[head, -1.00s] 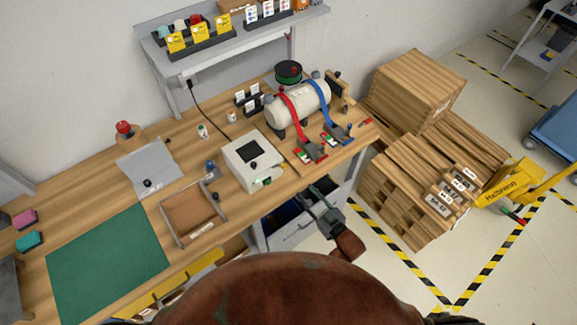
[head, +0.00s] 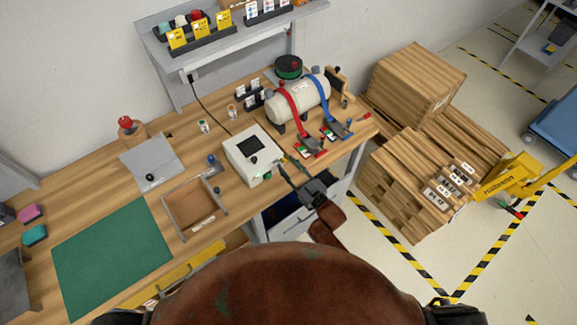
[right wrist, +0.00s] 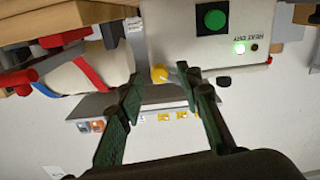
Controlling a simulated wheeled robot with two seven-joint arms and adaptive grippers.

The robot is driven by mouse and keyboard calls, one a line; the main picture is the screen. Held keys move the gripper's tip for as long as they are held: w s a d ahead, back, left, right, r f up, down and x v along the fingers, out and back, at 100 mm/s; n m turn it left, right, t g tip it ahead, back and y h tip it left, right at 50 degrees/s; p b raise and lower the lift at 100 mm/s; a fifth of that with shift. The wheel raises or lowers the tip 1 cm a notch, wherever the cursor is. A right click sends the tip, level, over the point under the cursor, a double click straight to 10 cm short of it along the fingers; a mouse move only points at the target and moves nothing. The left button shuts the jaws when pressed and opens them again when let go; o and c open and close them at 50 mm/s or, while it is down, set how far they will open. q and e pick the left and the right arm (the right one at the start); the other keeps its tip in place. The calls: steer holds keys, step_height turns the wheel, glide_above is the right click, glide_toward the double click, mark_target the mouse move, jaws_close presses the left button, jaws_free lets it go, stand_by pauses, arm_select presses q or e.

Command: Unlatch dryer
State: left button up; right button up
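The dryer (head: 244,166) is a white box with a dark square on top, standing near the front edge of the wooden bench. In the right wrist view the dryer (right wrist: 166,28) appears upside down, with "HEAT DRY" lettering, a round green button (right wrist: 214,19) and a lit green light. A yellow knob (right wrist: 160,74) shows at its side. My right gripper (head: 288,170) is at the dryer's right front. In the right wrist view its fingers (right wrist: 157,82) are apart, with the knob between their tips; I cannot tell whether they touch it. My left gripper is out of view.
A white tank (head: 312,98) with red and blue straps stands right of the dryer. A wooden tray (head: 182,228) and a green mat (head: 112,255) lie to the left. An open drawer (head: 285,225) is below the bench edge. Wooden crates (head: 415,80) stand at right.

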steer(key=shift+c, duration=0.5)
jaws_close()
steer(key=shift+m, duration=0.3)
steer(key=m+p, duration=0.1)
steer(key=m, duration=0.2)
steer(key=shift+r+m+p, duration=0.1)
steer(key=shift+m+p, duration=0.2)
steer(key=shift+m, duration=0.1)
steer(key=m, duration=0.2)
steer(key=shift+d+m, duration=0.1)
steer(key=shift+m, duration=0.2)
steer(key=shift+m+p, duration=0.3)
steer(key=shift+m, duration=1.1)
steer(key=shift+f, duration=0.2)
steer(key=shift+o, duration=0.5)
jaws_free()
